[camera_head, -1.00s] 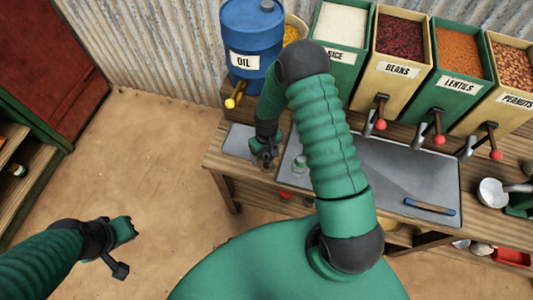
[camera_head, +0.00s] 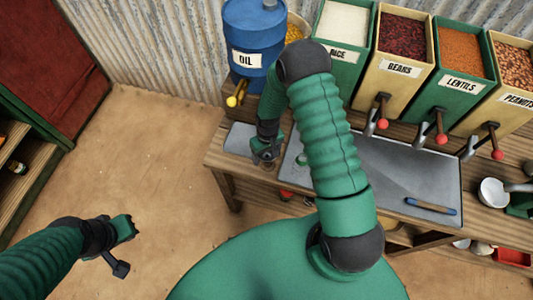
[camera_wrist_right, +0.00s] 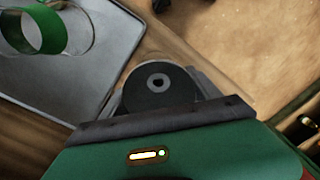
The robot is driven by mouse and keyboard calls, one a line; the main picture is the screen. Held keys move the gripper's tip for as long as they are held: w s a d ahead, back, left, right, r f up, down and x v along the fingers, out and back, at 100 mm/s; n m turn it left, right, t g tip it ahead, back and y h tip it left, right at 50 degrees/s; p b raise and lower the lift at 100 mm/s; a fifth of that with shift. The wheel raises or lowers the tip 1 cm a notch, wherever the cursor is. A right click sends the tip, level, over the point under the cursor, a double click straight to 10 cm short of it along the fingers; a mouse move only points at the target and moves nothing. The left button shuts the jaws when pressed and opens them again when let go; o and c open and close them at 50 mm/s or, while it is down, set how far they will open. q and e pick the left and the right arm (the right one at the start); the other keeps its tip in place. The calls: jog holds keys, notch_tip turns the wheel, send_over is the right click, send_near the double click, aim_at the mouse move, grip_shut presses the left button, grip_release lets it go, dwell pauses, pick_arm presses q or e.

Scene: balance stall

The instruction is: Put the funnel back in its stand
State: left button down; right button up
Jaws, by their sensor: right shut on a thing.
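My right gripper (camera_head: 265,156) hangs over the left part of the counter, near the gap between a small grey plate and the large grey tray. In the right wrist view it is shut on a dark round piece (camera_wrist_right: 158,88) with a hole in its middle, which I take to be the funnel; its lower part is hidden. A green ring (camera_wrist_right: 45,38), perhaps the stand, is over the grey tray (camera_wrist_right: 50,92) at upper left, apart from the gripper. My left gripper (camera_head: 122,230) is away from the counter, above the floor; its jaws are unclear.
A blue oil barrel (camera_head: 250,45) with a yellow tap (camera_head: 236,94) stands at the back left. Bins of rice, beans, lentils and peanuts, with red-knobbed levers (camera_head: 382,123), line the back. A blue-handled tool (camera_head: 430,205) lies on the tray; a white bowl (camera_head: 493,191) is at right.

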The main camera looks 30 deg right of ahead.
jog(key=shift+d+f+b, duration=0.35)
jog(key=shift+f+b, duration=0.05)
jog(key=shift+f, duration=0.35)
jog(key=shift+f, duration=0.15)
dwell(0.3)
jog(key=shift+a+f+b, duration=0.1)
jog(key=shift+f+b, duration=0.45)
jog(key=shift+b, duration=0.15)
jog(key=o, duration=1.5)
jog(key=shift+o, duration=0.5)
